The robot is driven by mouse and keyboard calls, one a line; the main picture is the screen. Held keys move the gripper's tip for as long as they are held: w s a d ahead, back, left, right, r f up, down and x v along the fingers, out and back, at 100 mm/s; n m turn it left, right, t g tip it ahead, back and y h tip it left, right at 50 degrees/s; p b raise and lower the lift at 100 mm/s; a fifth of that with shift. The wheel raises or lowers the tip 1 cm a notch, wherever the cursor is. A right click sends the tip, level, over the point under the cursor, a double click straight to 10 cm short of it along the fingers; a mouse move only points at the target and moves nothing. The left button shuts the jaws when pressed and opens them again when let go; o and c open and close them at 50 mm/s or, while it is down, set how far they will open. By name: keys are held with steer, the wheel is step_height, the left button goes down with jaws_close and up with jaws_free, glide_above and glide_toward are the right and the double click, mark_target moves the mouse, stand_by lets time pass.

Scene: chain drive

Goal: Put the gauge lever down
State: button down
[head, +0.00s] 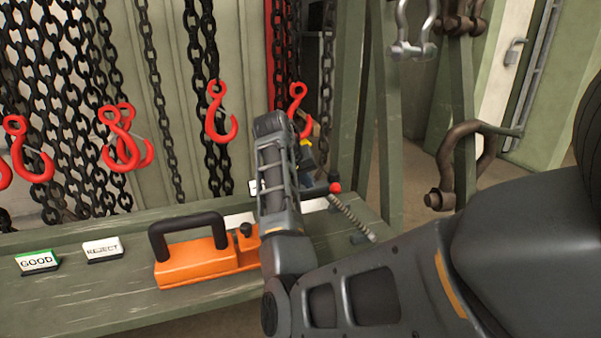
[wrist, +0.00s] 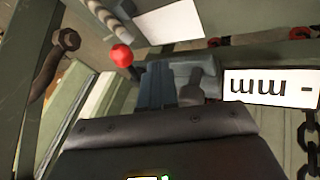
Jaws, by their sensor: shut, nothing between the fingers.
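The gauge lever shows in the head view as a short dark bar with a red ball knob (head: 335,187), sticking out to the right about level, just beyond my arm. In the wrist view the red knob (wrist: 122,55) is just left of my gripper (wrist: 155,78), with a small visible gap between them. My gripper is shut and empty. A white display (wrist: 272,88) with "mm" upside down is to the right in the wrist view. My arm hides most of the gauge body and my gripper in the head view. Contact between gripper and lever cannot be told.
The green bench (head: 110,300) carries an orange block with a black handle (head: 195,262), a GOOD sign (head: 38,262) and a REJECT sign (head: 103,249). A ribbed rod (head: 350,217) lies right of the gauge. Chains with red hooks (head: 220,115) hang behind; shackles (head: 460,160) hang right.

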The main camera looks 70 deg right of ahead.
mark_target(331, 189)
steer(key=shift+s+d+f, duration=0.3)
steer(key=shift+s+d, duration=0.1)
steer(key=shift+s, duration=0.2)
steer(key=shift+s+d+f, duration=0.25)
steer(key=shift+s+d, duration=0.15)
steer(key=shift+s, duration=0.25)
steer(key=shift+s+d+f, duration=0.3)
steer(key=shift+s+d, duration=0.1)
steer(key=shift+s, duration=0.2)
steer(key=shift+s+r+p, duration=0.2)
steer(key=shift+s+p, duration=0.4)
steer(key=shift+p, duration=0.45)
steer(key=shift+s+f, duration=0.15)
steer(key=shift+f, duration=0.05)
